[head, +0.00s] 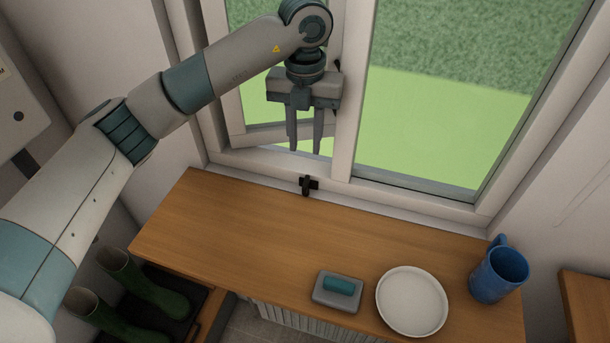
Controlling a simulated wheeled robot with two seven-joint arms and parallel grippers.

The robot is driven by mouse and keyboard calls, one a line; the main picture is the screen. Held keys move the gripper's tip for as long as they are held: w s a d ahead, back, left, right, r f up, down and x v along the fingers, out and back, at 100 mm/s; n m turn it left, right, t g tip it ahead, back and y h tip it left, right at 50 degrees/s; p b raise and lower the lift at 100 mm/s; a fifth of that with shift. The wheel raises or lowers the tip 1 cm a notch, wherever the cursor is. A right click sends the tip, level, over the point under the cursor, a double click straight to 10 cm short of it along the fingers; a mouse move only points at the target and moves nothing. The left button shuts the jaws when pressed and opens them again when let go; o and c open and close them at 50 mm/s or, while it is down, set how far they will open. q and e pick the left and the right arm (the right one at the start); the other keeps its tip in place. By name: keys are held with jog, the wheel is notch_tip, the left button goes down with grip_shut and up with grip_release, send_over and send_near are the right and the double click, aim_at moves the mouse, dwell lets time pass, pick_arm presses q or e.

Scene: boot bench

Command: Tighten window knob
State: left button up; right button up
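A small black knob fitting (308,184) sits at the bottom of the window frame, at the back edge of the wooden bench top. It has a crosswise shape, and its finer details are too small to tell. The left window sash (262,134) stands ajar in the white frame (346,150). My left gripper (306,150) points downward in front of the window, a little above the knob in the picture. Its two fingers are apart with nothing between them, and they do not appear to touch the knob. My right gripper is not in view.
The wooden bench top (250,235) is clear at the left and middle. A grey dish with a teal block (339,285), a white plate (412,301) and a blue mug (499,272) stand at the right.

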aim_at(305, 185)
pick_arm(q)
notch_tip(305, 185, down, 11)
jog(key=p, duration=0.4)
jog(key=shift+f, duration=0.7)
